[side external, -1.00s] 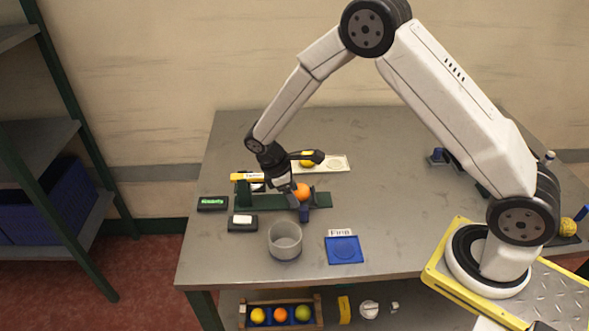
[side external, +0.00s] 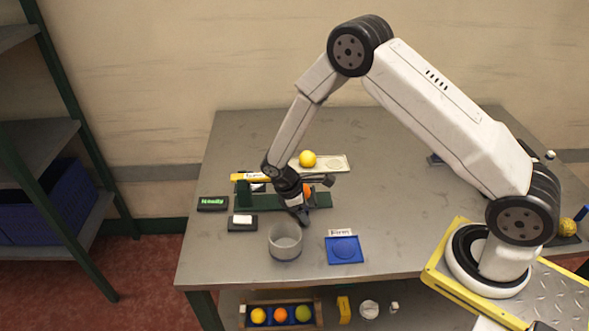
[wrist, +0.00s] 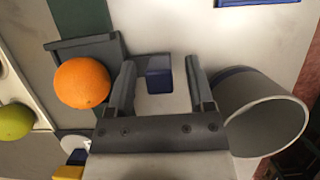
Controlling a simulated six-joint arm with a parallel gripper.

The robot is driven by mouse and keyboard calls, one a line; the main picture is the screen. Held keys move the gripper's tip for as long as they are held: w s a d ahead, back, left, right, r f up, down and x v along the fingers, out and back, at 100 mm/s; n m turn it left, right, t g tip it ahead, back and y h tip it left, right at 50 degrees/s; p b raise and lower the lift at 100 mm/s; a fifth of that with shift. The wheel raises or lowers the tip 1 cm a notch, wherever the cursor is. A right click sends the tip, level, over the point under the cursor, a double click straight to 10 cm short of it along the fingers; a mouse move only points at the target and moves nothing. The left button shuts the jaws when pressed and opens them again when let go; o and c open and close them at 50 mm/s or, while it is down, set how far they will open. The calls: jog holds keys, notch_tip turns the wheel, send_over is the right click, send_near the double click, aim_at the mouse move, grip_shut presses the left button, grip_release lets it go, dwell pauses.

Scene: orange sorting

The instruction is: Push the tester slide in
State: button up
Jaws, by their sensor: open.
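The tester (side external: 262,201) is a dark green base with a raised yellow-labelled bar, on the left of the table. An orange (side external: 307,192) sits at its right part, partly hidden by my gripper in the side view. In the wrist view the orange (wrist: 82,83) rests in the slide's grey cradle (wrist: 118,46). A blue block, the slide's handle (wrist: 159,72), stands at the cradle's side. My gripper (wrist: 162,82) is open, with one finger on each side of the blue block; contact cannot be told. In the side view my gripper (side external: 302,219) covers that block.
A grey cup (side external: 285,241) stands close in front of my gripper. A blue mat (side external: 345,250) lies to its right. A yellow fruit (side external: 308,159) sits on a pale plate (side external: 335,163) behind. A small green-lit display (side external: 212,203) and a dark box (side external: 242,223) are at left.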

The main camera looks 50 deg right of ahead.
jog(key=shift+f, duration=0.15)
grip_shut()
dwell(1.4)
